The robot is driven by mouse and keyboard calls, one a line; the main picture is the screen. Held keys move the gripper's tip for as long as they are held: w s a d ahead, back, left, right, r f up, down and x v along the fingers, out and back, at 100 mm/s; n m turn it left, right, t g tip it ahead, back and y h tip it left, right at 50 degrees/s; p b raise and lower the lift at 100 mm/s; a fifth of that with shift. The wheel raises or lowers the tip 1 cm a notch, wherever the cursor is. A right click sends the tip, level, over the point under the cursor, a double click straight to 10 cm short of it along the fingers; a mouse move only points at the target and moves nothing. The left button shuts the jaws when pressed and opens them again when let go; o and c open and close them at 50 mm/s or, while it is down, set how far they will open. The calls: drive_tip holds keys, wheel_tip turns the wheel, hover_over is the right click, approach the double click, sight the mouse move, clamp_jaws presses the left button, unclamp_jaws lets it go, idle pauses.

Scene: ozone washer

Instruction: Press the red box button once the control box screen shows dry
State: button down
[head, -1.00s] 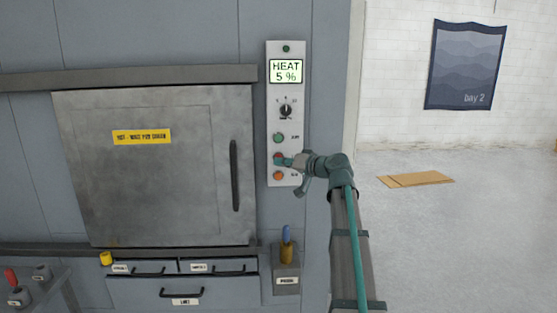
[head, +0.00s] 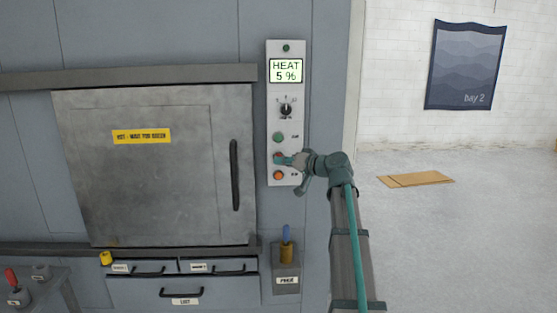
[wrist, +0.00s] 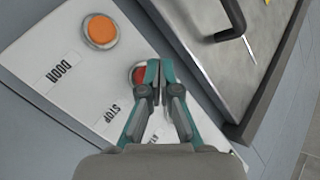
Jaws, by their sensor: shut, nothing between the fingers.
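The control box (head: 299,110) is a pale upright panel on the grey wall. Its screen (head: 286,71) reads HEAT 5 %. Below are a black dial (head: 286,110), a green button (head: 278,137), a red button (head: 277,156) and an orange button (head: 278,175). In the wrist view the red button (wrist: 138,76), by a STOP label, is partly hidden behind my gripper (wrist: 153,65). The orange button (wrist: 101,31) sits by a DOOR label. My gripper (head: 284,160) is shut and empty, its tips at the red button; I cannot tell whether they touch it.
A closed metal door (head: 150,170) with a yellow label and dark handle (head: 235,175) is left of the box. Drawers (head: 180,288) and a holder (head: 286,281) with a blue-handled tool are below. Open floor lies right, with flat cardboard (head: 415,179).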

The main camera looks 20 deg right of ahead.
drive_tip(key=shift+w+d, duration=0.1)
drive_tip(key=shift+w, duration=0.15)
drive_tip(key=shift+w+d+b, duration=0.2)
drive_tip(key=shift+w+b, duration=0.25)
idle(0.8)
drive_tip(key=shift+s, duration=0.1)
idle(0.3)
drive_tip(key=shift+s+a, duration=0.3)
drive_tip(key=shift+s, duration=0.45)
drive_tip(key=s, duration=0.1)
drive_tip(key=s+a, duration=0.1)
drive_tip(key=s, duration=0.2)
drive_tip(key=shift+s+a+b, duration=0.3)
drive_tip(key=shift+s+a, duration=0.05)
drive_tip(key=shift+a, duration=0.05)
idle(0.6)
